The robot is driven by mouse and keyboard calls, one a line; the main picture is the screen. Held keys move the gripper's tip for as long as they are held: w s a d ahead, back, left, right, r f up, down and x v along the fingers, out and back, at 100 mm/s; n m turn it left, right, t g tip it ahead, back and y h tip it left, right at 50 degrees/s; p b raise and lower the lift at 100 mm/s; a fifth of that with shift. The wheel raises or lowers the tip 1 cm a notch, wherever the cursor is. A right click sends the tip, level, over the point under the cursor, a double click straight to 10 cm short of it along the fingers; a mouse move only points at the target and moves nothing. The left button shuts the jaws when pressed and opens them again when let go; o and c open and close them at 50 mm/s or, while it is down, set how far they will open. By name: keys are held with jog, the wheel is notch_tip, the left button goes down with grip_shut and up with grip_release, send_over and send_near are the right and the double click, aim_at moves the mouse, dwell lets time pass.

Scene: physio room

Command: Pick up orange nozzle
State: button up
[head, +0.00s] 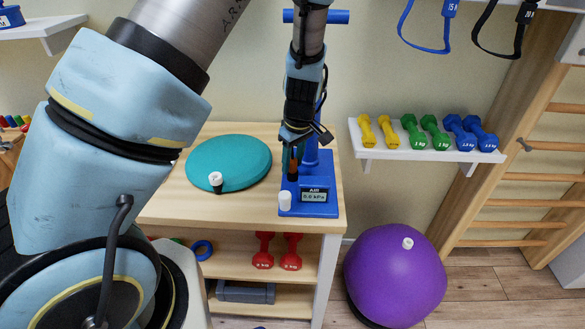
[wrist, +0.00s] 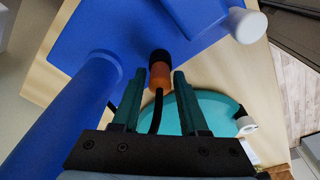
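The orange nozzle (wrist: 160,77) has a black end and a black hose. In the wrist view it shows between and just beyond the tips of my gripper (wrist: 157,74). The two dark green fingers stand apart with a gap on each side of the nozzle; whether either touches it I cannot tell. In the head view my gripper (head: 291,158) points down over the blue air pump (head: 323,172), and only a little of the orange shows there. The pump also fills the upper part of the wrist view (wrist: 205,38).
The pump stands on a wooden table (head: 240,209) beside a teal cushion (head: 228,163) with a white-capped valve (head: 216,180). A white knob (head: 285,201) is at the pump's front. A purple ball (head: 395,275) is on the floor; dumbbells sit on a wall shelf (head: 408,152).

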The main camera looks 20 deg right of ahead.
grip_shut()
jog(key=shift+r, duration=0.15)
